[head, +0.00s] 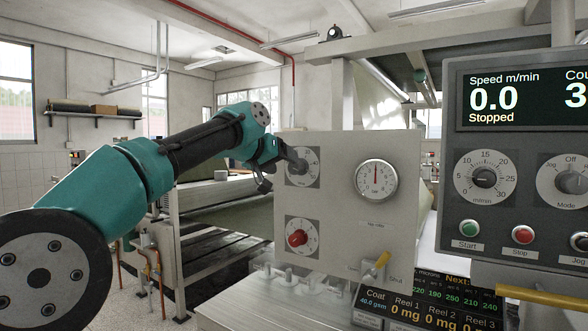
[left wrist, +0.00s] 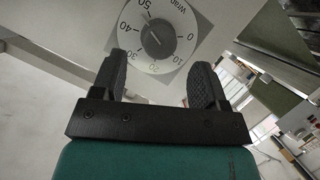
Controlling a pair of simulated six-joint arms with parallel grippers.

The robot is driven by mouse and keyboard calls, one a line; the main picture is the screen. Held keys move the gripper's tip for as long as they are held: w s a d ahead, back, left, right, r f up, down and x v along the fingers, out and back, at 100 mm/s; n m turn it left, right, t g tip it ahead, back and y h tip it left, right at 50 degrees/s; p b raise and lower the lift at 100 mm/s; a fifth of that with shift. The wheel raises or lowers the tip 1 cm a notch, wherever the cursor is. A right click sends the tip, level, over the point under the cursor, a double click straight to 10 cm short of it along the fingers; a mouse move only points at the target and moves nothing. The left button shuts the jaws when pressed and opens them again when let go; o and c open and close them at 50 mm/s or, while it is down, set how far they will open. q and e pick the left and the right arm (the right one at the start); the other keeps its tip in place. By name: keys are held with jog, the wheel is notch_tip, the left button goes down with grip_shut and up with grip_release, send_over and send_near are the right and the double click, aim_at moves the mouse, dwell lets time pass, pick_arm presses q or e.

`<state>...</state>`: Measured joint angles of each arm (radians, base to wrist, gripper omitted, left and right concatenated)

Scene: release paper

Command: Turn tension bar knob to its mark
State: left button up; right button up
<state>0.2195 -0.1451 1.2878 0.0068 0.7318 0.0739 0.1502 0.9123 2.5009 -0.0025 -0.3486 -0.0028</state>
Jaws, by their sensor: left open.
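The grey panel (head: 335,215) carries an upper-left dial with a dark knob (head: 300,166). In the left wrist view this dial's black knob (left wrist: 157,38) sits on a round white scale reading 0 to 50, with a partly cut-off label starting "Wrap". Whether the knob stands at its mark is too small to tell. My left gripper (head: 270,177) is close in front of this dial in the head view. In the left wrist view its two black fingers (left wrist: 160,82) are spread and empty, apart from the knob and below it. My right gripper is not in view.
A red knob (head: 297,238) is below the dial, and a round gauge (head: 376,182) is to its right. A control console (head: 520,160) with a speed display stands at right.

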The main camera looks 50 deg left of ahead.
aim_at(293, 167)
pick_arm(q)
jog(key=shift+x, duration=2.8)
jog(key=shift+c, duration=0.2)
jog(key=c, duration=0.9)
